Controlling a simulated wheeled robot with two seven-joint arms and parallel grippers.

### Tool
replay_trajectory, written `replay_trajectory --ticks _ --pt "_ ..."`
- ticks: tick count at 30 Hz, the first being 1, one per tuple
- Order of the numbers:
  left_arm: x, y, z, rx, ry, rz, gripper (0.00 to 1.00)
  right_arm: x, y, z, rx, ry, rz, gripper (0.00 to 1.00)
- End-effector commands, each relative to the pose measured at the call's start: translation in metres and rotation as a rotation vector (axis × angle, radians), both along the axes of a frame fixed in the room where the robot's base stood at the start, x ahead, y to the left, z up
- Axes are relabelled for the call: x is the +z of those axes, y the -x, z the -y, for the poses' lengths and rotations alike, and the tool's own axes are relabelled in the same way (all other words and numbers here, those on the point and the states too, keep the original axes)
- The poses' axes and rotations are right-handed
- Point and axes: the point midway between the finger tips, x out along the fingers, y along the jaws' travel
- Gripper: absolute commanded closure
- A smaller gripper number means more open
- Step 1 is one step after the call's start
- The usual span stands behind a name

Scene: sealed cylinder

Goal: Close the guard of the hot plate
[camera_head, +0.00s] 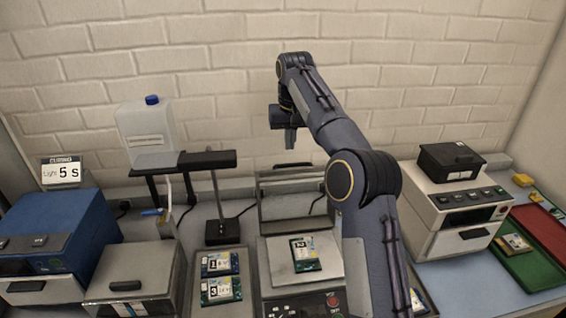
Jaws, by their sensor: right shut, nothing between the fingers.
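The hot plate (273,262) stands at the front centre, a flat pale metal plate above a dark control panel with a red button. A green circuit board (304,253) lies on the plate. The guard (268,208) is raised at the back of the plate, a metal-framed cover with a dark handle (293,165) along its top edge. My right gripper (291,148) is shut and empty, pointing down, and appears above and behind the handle, apart from it. My right arm covers the right side of the hot plate. My left gripper is out of view.
Left are a blue box (55,240), a white-grey box (135,268), a jug (146,130) on a dark stand and two boards (222,290). Right are a white machine (455,215) and green and red trays (525,265). A brick wall closes the back.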

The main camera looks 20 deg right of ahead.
Motion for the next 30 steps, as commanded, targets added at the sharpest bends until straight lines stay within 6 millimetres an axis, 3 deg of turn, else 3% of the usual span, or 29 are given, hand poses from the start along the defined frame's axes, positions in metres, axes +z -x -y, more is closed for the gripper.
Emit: replay_trajectory --ticks 7,21,30 --pt "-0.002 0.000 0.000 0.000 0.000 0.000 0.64 -0.016 -0.010 -0.001 -0.012 0.012 -0.009 1.00" --pt "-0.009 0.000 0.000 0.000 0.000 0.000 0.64 -0.090 -0.021 0.002 -0.012 0.010 -0.010 1.00" --pt "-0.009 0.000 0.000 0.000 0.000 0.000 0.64 -0.103 -0.023 0.003 -0.012 0.011 -0.007 1.00"
